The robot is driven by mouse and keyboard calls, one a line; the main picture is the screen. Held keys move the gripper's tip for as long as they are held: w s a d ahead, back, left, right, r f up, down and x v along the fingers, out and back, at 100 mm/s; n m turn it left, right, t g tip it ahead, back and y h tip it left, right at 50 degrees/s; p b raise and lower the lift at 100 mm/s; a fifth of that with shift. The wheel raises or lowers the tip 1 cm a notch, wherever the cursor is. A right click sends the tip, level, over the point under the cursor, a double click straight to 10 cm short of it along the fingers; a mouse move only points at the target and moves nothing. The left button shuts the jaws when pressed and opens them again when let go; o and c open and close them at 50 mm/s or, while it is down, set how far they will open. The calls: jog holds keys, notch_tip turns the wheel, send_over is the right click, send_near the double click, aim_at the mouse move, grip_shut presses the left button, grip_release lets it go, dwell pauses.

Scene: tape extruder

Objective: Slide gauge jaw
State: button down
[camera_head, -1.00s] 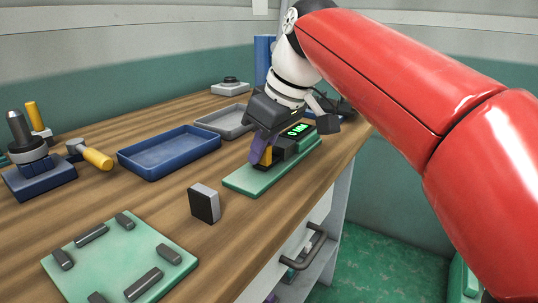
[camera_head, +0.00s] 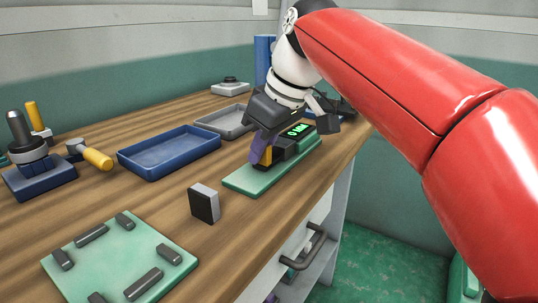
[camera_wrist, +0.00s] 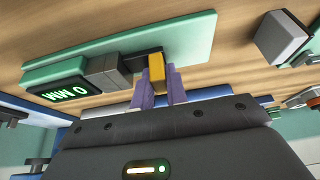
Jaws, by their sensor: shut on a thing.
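The gauge stands on a green base plate (camera_head: 262,177) near the right side of the bench. Its dark body has a lit green display (camera_head: 297,130), which also shows in the wrist view (camera_wrist: 66,94). The yellow gauge jaw (camera_head: 266,156) sits at the near end of the gauge body. In the wrist view the yellow jaw (camera_wrist: 157,72) is between the purple fingers of my gripper (camera_wrist: 157,84). My gripper is shut on it. In the head view my gripper (camera_head: 260,150) comes down from above, and its purple fingers partly hide the jaw.
A dark block with a light side (camera_head: 204,203) stands left of the base plate. A blue tray (camera_head: 170,165) and a grey tray (camera_head: 208,128) lie behind. A green plate with dark bars (camera_head: 118,250) is at the front left. The bench edge runs close along the right.

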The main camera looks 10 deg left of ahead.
jog(key=shift+s+a, duration=0.1)
jog(key=shift+s, duration=0.1)
jog(key=shift+s+a+b, duration=0.15)
jog(key=shift+s+a, duration=0.15)
jog(key=shift+s, duration=0.35)
jog(key=shift+s+a+b, duration=0.15)
jog(key=shift+s+a, duration=0.1)
jog(key=shift+s, duration=0.45)
jog(key=shift+s+a+b, duration=0.15)
jog(key=shift+s+a, duration=0.15)
jog(key=shift+s, duration=0.35)
jog(key=c, duration=1.3)
grip_release()
jog(key=shift+p+v, duration=2.05)
jog(key=shift+v, duration=1.95)
